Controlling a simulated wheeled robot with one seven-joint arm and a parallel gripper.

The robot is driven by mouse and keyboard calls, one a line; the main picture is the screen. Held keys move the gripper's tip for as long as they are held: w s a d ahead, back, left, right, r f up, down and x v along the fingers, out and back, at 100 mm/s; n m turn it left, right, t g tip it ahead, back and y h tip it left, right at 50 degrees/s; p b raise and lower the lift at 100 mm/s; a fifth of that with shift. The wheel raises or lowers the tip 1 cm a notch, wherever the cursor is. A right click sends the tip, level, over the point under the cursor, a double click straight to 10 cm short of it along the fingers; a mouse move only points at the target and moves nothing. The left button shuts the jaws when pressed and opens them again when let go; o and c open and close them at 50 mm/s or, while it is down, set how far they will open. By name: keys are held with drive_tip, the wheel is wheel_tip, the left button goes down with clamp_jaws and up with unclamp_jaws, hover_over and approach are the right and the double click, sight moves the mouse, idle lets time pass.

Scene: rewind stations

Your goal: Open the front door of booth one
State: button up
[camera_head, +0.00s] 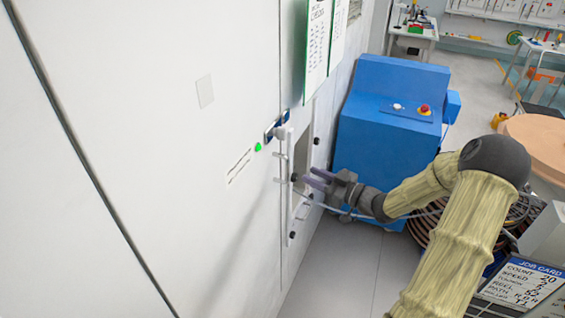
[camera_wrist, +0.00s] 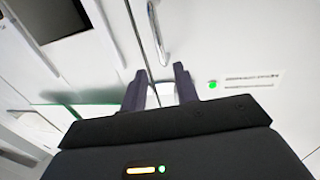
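The white booth front (camera_head: 225,120) fills the left and middle of the head view, with a vertical seam beside a slim upright bar handle (camera_head: 290,190). A green light (camera_head: 258,147) sits left of it. My gripper (camera_head: 318,181) is just right of the handle, fingers pointing at the booth face. In the wrist view my gripper (camera_wrist: 160,80) has its fingers apart, with a small white block (camera_wrist: 166,93) seen between them. The metal handle (camera_wrist: 158,30) shows beyond the fingertips, and the green light (camera_wrist: 212,85) to the right. Contact with the handle cannot be told. The door looks closed.
A blue cabinet (camera_head: 385,130) with a red button (camera_head: 424,109) stands behind my gripper. Papers in a green-edged holder (camera_head: 317,45) hang on the booth. A job card (camera_head: 520,282) and a round wooden top (camera_head: 535,140) are at right. Grey floor (camera_head: 345,265) below my gripper is clear.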

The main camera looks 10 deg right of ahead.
sight(287, 164)
drive_tip(key=p+x, duration=0.2)
drive_tip(key=x, duration=0.7)
drive_tip(key=shift+w+a, duration=0.3)
